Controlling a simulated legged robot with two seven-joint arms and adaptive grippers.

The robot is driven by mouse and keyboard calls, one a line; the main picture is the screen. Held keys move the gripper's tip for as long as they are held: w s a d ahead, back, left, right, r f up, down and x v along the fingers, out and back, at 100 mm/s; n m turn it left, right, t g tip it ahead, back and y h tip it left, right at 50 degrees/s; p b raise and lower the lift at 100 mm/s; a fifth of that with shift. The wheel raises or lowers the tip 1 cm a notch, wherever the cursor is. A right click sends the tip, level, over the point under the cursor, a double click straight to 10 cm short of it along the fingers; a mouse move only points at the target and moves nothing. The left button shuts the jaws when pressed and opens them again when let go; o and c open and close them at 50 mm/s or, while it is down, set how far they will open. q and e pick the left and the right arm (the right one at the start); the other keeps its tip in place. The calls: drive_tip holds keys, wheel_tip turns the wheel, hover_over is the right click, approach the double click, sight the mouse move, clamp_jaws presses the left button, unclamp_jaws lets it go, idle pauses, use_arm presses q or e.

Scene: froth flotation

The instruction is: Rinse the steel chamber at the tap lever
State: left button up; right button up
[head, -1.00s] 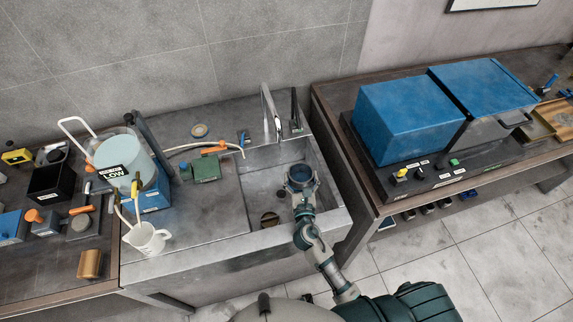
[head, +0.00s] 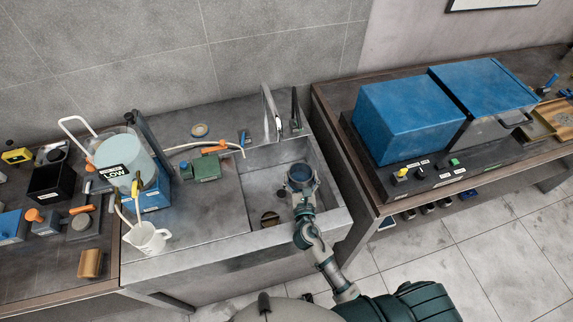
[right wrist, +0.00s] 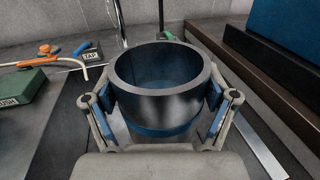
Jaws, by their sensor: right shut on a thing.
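The steel chamber (right wrist: 160,95) is a dark, open-topped metal cylinder with a blue lower band. My right gripper (right wrist: 160,112) is shut on it, with a finger on each side, and holds it upright. In the head view the chamber (head: 300,176) is over the right part of the sink basin. The tap (head: 270,112) has a tall steel spout at the back edge of the sink, with a dark upright part (head: 295,110) beside it that may be the lever. A "TAP" label (right wrist: 91,55) shows in the right wrist view. My left gripper is not in view.
The sink (head: 262,185) has a round drain opening at its floor. A green block (head: 205,168) and an orange-handled hose (head: 213,149) lie on the counter to its left. A white jug (head: 147,239) stands at the front left.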

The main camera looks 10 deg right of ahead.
drive_tip(key=shift+r, duration=0.2)
drive_tip(key=shift+s+d+r+p, duration=0.35)
drive_tip(key=shift+s+r+p, duration=0.3)
drive_tip(key=shift+s+p, duration=0.15)
drive_tip(key=shift+s+d+r+p, duration=0.35)
drive_tip(key=shift+s+r+p, duration=0.3)
drive_tip(key=shift+s+p, duration=0.15)
drive_tip(key=shift+s+d+r+p, duration=0.35)
drive_tip(key=shift+s+r+p, duration=0.35)
drive_tip(key=shift+p, duration=0.2)
drive_tip(key=shift+f, duration=0.1)
